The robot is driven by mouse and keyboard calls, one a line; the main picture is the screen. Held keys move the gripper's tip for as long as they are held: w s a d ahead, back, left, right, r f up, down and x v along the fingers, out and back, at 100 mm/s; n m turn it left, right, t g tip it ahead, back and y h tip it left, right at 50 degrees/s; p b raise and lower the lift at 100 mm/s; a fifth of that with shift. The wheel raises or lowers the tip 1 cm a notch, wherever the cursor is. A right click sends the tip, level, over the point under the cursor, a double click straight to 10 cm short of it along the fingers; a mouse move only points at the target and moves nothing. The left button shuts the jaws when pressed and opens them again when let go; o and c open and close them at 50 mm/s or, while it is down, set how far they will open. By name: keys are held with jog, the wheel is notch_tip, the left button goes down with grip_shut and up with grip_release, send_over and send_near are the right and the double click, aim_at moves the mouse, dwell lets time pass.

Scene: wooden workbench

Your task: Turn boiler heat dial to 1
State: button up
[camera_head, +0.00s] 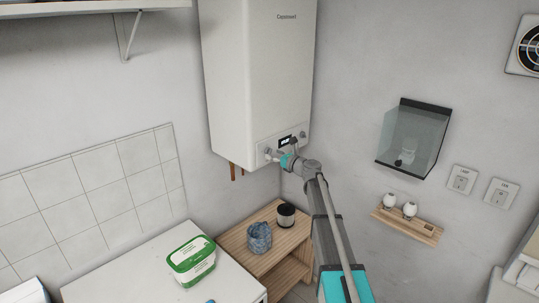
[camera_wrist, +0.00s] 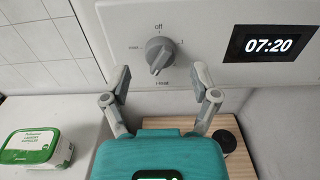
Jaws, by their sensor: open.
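The white boiler (camera_head: 255,75) hangs on the wall, with its control panel at the lower front. In the wrist view the grey heat dial (camera_wrist: 158,52) is on the panel (camera_wrist: 205,22), with "off" printed above it, a "max" mark at left and small marks at right and below. The dial's grip ridge looks slanted; I cannot tell which mark it points to. My gripper (camera_wrist: 162,74) is open, its two fingers spread left and right below the dial, apart from it. In the head view my gripper (camera_head: 285,159) is at the panel and partly covers it.
A display reading 07:20 (camera_wrist: 269,45) is right of the dial.

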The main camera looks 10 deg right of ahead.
jog(key=shift+x, duration=0.8)
grip_shut()
jog(key=shift+a, duration=0.15)
